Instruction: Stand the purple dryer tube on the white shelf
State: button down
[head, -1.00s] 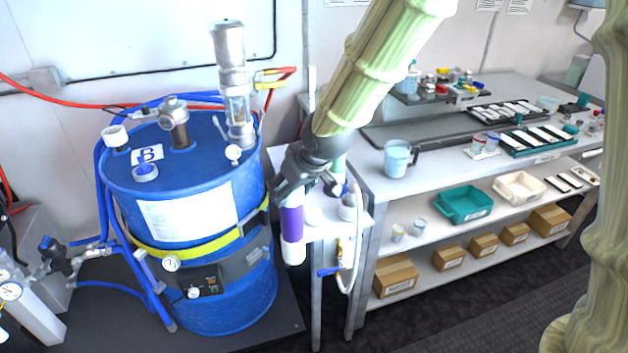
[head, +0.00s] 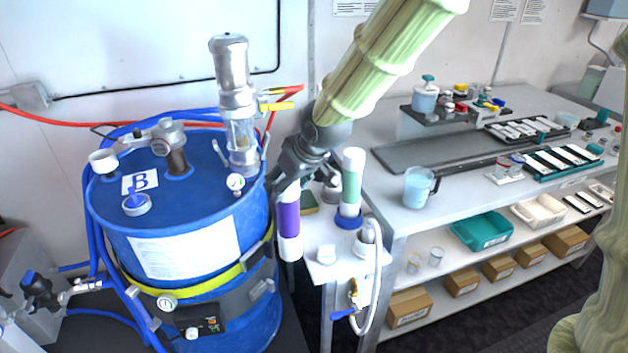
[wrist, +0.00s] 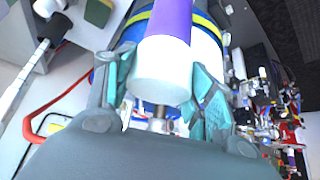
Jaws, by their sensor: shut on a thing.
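The purple dryer tube (head: 289,220) has a purple middle and white ends. My gripper (head: 292,178) is shut on its upper white end and holds it about upright in the air, in front of the right side of the blue drum. In the wrist view, the tube (wrist: 165,60) sits between the two fingers (wrist: 160,95). The small white shelf (head: 322,270) is just right of the tube. A green-and-white tube (head: 351,185) stands on it in a blue ring base.
A blue drum (head: 185,290) with a metal-and-glass column (head: 236,100) on top stands left of the tube. A white hose (head: 377,280) and valve hang at the shelf's right. A bench with a blue jug (head: 417,187) is farther right. The shelf's front left looks mostly clear.

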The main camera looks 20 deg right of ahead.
jog(key=w+d+f+p, duration=0.5)
jog(key=w+d, duration=0.4)
jog(key=w, duration=0.2)
jog(key=shift+w+d+p, duration=0.15)
jog(key=shift+d+p, duration=0.1)
jog(key=shift+p, duration=0.15)
dwell(0.3)
jog(key=c, duration=0.5)
grip_release()
jog(key=shift+f, duration=0.1)
jog(key=shift+c, duration=0.2)
jog(key=shift+r, duration=0.2)
jog(key=b+v, duration=0.2)
jog(key=v, duration=1)
jog(key=shift+b, duration=0.3)
